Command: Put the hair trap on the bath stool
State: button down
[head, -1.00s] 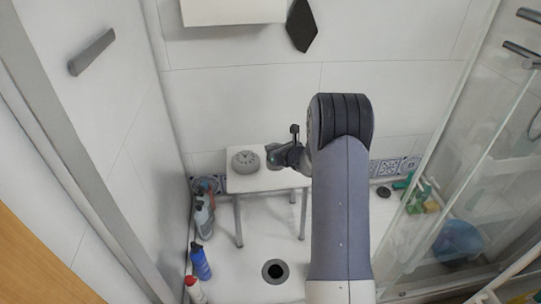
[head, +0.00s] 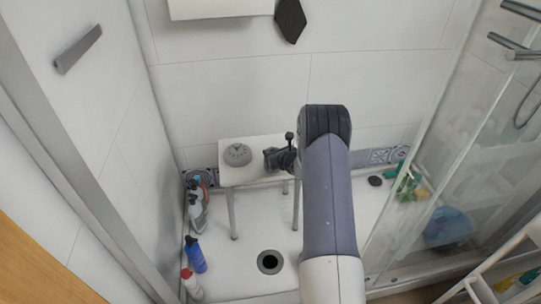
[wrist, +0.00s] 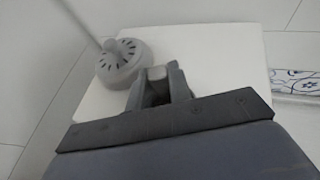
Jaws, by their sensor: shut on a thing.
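My gripper (head: 270,158) is at the right part of the white bath stool (head: 228,176), low over its top. It also shows in the wrist view (wrist: 159,88), where its jaws are shut on a small light grey piece (wrist: 157,73). I take this piece for the hair trap; most of it is hidden by the fingers. I cannot tell whether it touches the stool top. A round grey dome (head: 237,154) with dark slot-like marks and a knob sits on the stool, left of my gripper. It also shows in the wrist view (wrist: 122,66).
A blue bottle (head: 196,256), a red-capped bottle (head: 190,284) and a grey bottle (head: 196,214) stand along the left wall. A drain hole (head: 269,262) is in the floor in front of the stool. A black disc (head: 375,181) and a glass screen are at the right.

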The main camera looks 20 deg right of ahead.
jog(key=shift+f, duration=0.45)
jog(key=shift+f, duration=0.2)
jog(key=c, duration=1.3)
grip_release()
jog(key=shift+r, duration=0.1)
jog(key=shift+r, duration=0.15)
jog(key=p+v, duration=0.1)
jog(key=v, duration=1.1)
